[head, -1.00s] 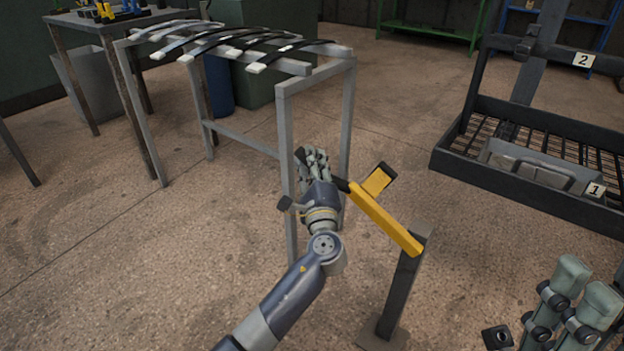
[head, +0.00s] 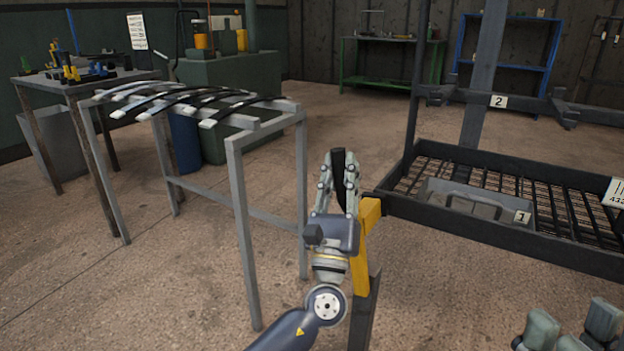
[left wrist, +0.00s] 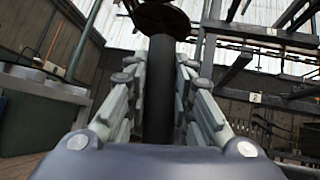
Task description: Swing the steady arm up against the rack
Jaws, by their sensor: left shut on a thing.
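The yellow steady arm (head: 361,255) stands on a dark post (head: 364,312) and slants upward, with its yellow head at the top. My left gripper (head: 338,180) is shut on its black grip (head: 338,165), which points up between the fingers. In the left wrist view the grip (left wrist: 158,95) is a dark bar between both fingers. The dark rack (head: 575,258) is to the right and behind. The arm's head overlaps the rack's near left corner in the picture; I cannot tell whether they touch. My right gripper (head: 570,332) shows only partly at the bottom right.
A grey metal stand (head: 240,205) with several dark leaf strips is to the left. A work table (head: 70,80) is at the far left.

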